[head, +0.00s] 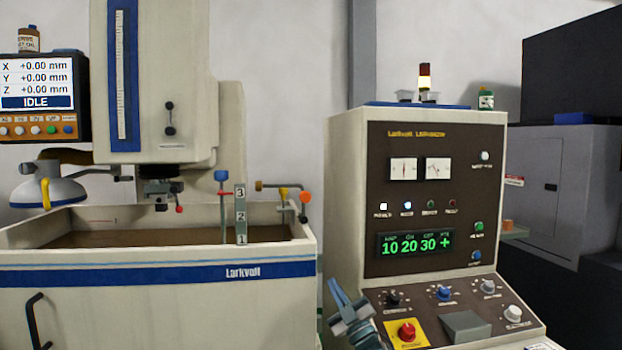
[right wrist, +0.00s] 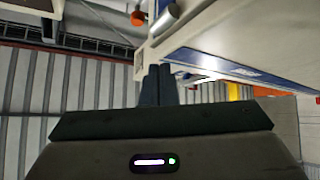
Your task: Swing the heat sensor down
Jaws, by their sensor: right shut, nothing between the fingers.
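At the tank's right rear corner a horizontal bar with a brown end (head: 272,186) points left, above the tank rim; it looks like the heat sensor on its arm, raised, but I cannot be sure. An orange-red fitting (head: 305,197) sits by its right end. My right gripper (head: 336,288) is low in front of the control cabinet, right of the tank, below and apart from that bar. Its fingers are shut and empty; they show in the right wrist view (right wrist: 156,72), with an orange round part (right wrist: 138,18) beyond them. My left gripper is not in view.
The tank (head: 150,290) has a blue stripe. A blue-topped post (head: 221,177), a numbered level scale (head: 240,216) and a yellow funnel-shaped part (head: 283,193) stand near the bar. The control cabinet (head: 345,200) is close on the right, with a red emergency button (head: 407,332).

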